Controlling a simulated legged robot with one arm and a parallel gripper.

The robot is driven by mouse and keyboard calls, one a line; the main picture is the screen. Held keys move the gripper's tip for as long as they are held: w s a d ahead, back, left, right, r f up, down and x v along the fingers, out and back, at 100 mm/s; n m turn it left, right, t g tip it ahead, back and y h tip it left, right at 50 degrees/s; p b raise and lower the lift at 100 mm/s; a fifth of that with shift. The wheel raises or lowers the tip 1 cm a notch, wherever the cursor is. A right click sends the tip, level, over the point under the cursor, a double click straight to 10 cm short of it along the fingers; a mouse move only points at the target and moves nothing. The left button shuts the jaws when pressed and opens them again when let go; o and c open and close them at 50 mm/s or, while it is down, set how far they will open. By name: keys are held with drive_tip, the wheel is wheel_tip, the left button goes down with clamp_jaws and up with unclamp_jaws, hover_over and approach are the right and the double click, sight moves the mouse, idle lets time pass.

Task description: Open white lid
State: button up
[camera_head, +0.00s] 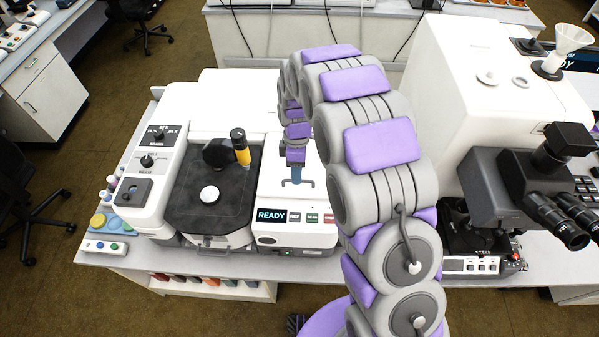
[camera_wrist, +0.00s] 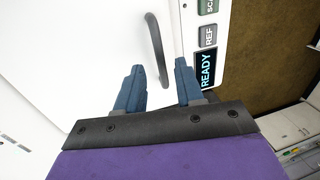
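The white lid (camera_wrist: 90,45) is a smooth white panel filling much of the wrist view, with a dark grey bar handle (camera_wrist: 157,50). In the head view the white lid (camera_head: 275,190) lies on top of the middle instrument, behind the READY display. My gripper (camera_wrist: 159,64) has two blue fingers spread apart, with nothing held between them. The handle's near end shows in the gap between the fingertips; I cannot tell whether they touch it. In the head view my gripper (camera_head: 297,182) hangs over the lid, and the handle cannot be made out.
The READY display (camera_head: 271,216) and several buttons sit on the instrument's front. To the left is a black stage (camera_head: 213,190) with a white knob and a yellow-banded black part. To the right stands a large white microscope (camera_head: 470,85) with black eyepieces.

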drive_tip(key=shift+s+a+f, duration=0.1)
drive_tip(key=shift+a+f, duration=0.65)
drive_tip(key=shift+a, duration=0.25)
drive_tip(key=d, duration=0.2)
drive_tip(key=shift+d+r, duration=0.15)
drive_tip(key=shift+d, duration=0.2)
drive_tip(key=shift+c, duration=0.3)
drive_tip(key=shift+d, duration=0.3)
drive_tip(key=shift+c, duration=1.4)
drive_tip(key=shift+a, duration=0.2)
drive_tip(key=shift+c, duration=0.9)
drive_tip(key=shift+a, duration=0.95)
clamp_jaws()
drive_tip(key=shift+d, duration=0.1)
drive_tip(key=shift+d, duration=0.2)
